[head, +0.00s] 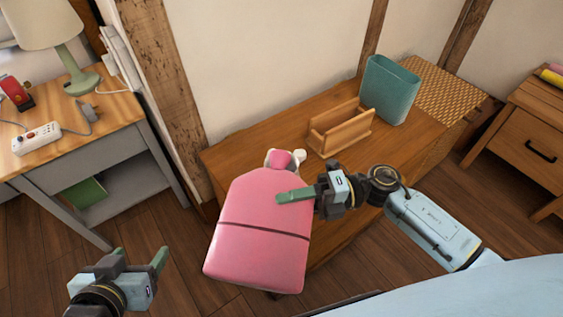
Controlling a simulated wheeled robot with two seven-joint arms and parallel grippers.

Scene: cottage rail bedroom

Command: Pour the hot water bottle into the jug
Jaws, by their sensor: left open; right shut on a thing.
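The pink hot water bottle (258,240) hangs over the front edge of the wooden cabinet, its narrow neck end toward the cabinet top and its wide end toward me. My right gripper (296,196) is shut on its right side, just below the neck. A teal open-topped vessel (388,92) stands upright on the cabinet to the back right; I cannot tell whether it is the jug. A small white thing (298,157) shows behind the bottle's neck, mostly hidden. My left gripper (139,256) is open and empty at the lower left, apart from the bottle.
A wooden rack (340,130) stands on the cabinet (245,144) between bottle and teal vessel. A woven surface (440,88) lies to the right. A desk (100,115) at left holds a lamp (55,40) and a power strip (37,138). A drawer unit (525,135) is far right.

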